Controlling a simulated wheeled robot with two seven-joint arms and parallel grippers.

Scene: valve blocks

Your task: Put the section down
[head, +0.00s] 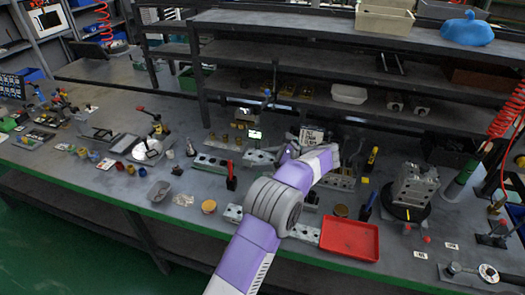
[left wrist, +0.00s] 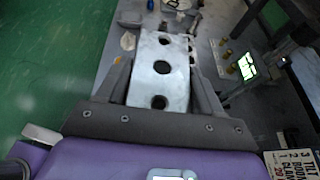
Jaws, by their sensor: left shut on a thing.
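My left gripper (head: 287,153) is over the middle of the bench, pointing left in the head view. In the left wrist view its two fingers (left wrist: 160,92) are shut on a section, a pale grey metal block (left wrist: 161,82) with several round holes in its face. In the head view the section (head: 260,157) juts out left of the gripper, partly hidden by it. I cannot tell whether its underside touches the bench. A block with holes (head: 342,180) sits behind my wrist at the right. A stacked valve block (head: 415,184) stands on a round black turntable. My right gripper is out of view.
A long slotted metal piece (head: 211,164) lies left of the section, with a red-handled tool (head: 231,178) nearby. A red tray (head: 350,239) lies at the front edge. A small lit display (head: 255,135) and a printed sign (head: 311,136) stand behind. Shelves (head: 330,105) rise at the back.

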